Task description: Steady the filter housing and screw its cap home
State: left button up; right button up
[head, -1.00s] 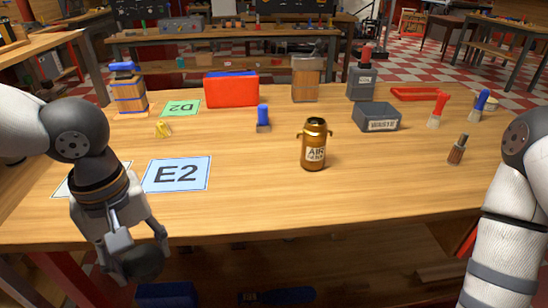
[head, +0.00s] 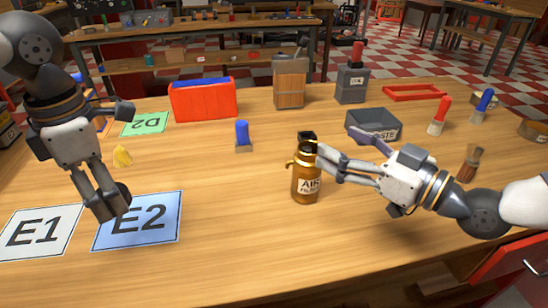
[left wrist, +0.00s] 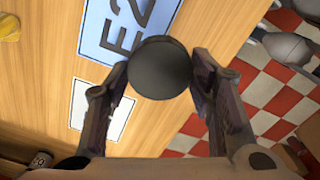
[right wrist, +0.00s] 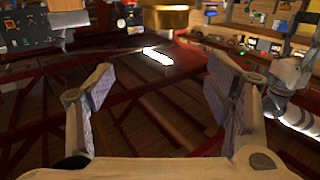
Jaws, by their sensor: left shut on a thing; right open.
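The filter housing (head: 306,184), a brass-coloured canister with an "AIR" label, stands upright on the table. Its top is partly hidden by my right fingers. My right gripper (head: 321,162) is open just right of the housing's upper part; I cannot tell whether it touches. In the right wrist view a brass part (right wrist: 165,20) shows beyond the open fingers. My left gripper (head: 112,208) is shut on the dark round cap (left wrist: 160,67), held over the blue E2 card (head: 148,232), well left of the housing. The cap also shows in the head view (head: 123,193), partly hidden by the fingers.
A grey waste bin (head: 374,127) stands behind my right gripper.

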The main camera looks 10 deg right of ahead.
pick_arm(q)
jog(key=shift+s+r, duration=0.15)
jog(key=shift+r, duration=0.05)
jog(key=shift+s+r, duration=0.1)
jog(key=shift+s, duration=0.35)
jog(key=shift+g, duration=0.7)
notch_tip(320, 180, down, 9)
jog(key=b, duration=0.3)
pick_arm(e)
send_near(320, 172)
jog(key=x, duration=0.6)
jog(key=shift+f, duration=0.1)
jog(key=shift+w+a+r, duration=0.2)
jog(key=shift+w+a, duration=0.1)
jog(key=shift+w, duration=0.05)
jog(key=shift+r, duration=0.1)
pick_arm(q)
notch_tip(320, 172, down, 2)
jog(key=shift+f+b, duration=0.15)
jog(key=shift+b, duration=0.4)
pick_arm(e)
jog(key=x, duration=0.5)
jog(key=shift+w+a, duration=0.25)
jog(key=shift+w, duration=0.1)
